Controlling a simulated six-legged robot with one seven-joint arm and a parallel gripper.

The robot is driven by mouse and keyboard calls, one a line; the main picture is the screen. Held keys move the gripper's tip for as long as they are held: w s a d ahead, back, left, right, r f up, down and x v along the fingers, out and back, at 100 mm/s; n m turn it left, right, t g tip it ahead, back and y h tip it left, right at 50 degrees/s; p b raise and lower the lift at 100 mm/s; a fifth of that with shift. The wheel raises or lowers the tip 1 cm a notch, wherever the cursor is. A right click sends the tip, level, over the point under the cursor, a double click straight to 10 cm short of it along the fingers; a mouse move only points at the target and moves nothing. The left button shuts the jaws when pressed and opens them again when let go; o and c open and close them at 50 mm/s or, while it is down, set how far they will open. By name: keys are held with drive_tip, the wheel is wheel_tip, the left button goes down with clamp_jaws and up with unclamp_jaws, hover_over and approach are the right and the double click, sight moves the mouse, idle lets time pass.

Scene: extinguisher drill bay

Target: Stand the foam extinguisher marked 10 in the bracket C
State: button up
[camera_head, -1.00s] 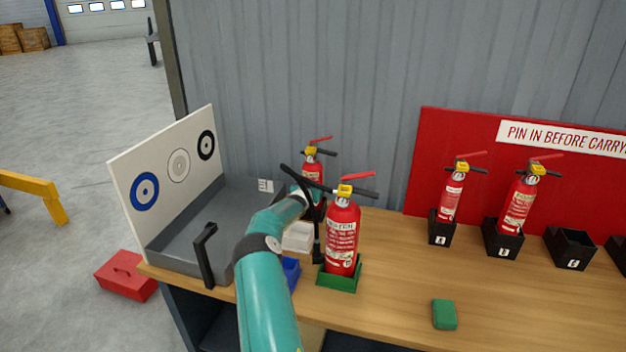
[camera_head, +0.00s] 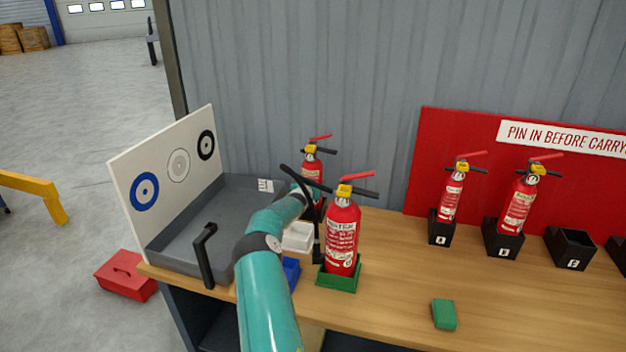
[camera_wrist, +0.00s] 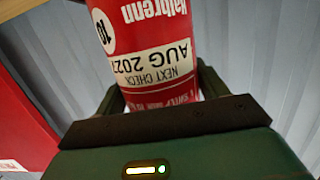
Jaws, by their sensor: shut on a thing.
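A red foam extinguisher with a white label and a round mark 10 fills the top of the wrist view (camera_wrist: 150,45), upside down in that picture. My gripper (camera_wrist: 163,92) is shut around its body, a green finger on each side. In the head view this appears to be the rear red extinguisher (camera_head: 312,168), upright with a yellow collar and red lever. My gripper there is mostly hidden behind the hose of the nearer extinguisher. Black brackets stand along the red board; their small letters are hard to read, so I cannot tell which is C.
Another red extinguisher (camera_head: 342,238) stands in a green holder (camera_head: 340,282) close to my arm. Two extinguishers (camera_head: 451,197) (camera_head: 518,205) fill black brackets; the bracket (camera_head: 573,250) to their right is empty. A grey tray (camera_head: 180,245), white box (camera_head: 298,236) and green block (camera_head: 444,314) are on the bench.

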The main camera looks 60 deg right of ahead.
sight(312, 169)
drive_tip(key=shift+r, duration=3.3)
